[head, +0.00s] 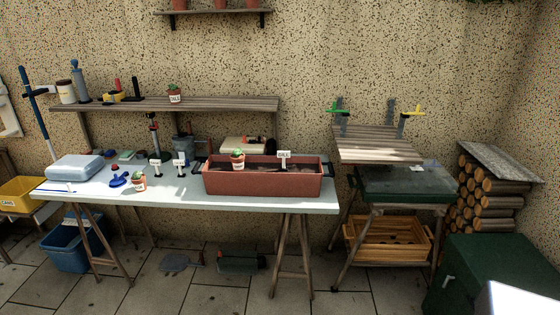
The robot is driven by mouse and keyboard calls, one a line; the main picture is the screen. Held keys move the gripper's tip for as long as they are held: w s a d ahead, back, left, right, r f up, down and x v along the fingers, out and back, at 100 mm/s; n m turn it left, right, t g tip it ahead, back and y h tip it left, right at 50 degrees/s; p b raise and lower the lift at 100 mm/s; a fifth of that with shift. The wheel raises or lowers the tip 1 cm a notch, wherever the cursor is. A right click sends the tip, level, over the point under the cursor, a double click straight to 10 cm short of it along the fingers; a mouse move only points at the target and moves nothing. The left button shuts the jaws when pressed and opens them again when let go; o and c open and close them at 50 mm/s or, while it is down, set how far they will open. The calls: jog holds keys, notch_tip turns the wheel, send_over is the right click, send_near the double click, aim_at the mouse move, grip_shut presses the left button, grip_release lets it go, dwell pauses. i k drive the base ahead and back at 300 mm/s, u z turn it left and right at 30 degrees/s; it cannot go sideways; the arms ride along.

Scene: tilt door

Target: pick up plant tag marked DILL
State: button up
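Several small white tags show, with lettering too small to read surely, so I cannot tell for certain which is marked DILL. One white tag (284,155) stands upright at the back right of the long terracotta planter (263,184); its short word could be DILL. Two more white tags, a left one (155,163) and a right one (180,162), stand on dark stems on the pale workbench (235,201), left of the planter. My gripper is not in view.
A light-blue box (74,168) sits at the bench's left end. A slatted stand (378,150) and a green box (484,270) are to the right.

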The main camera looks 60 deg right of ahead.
aim_at(284, 154)
jog(key=z, duration=0.1)
jog(key=i, duration=0.95)
jog(key=z, duration=0.8)
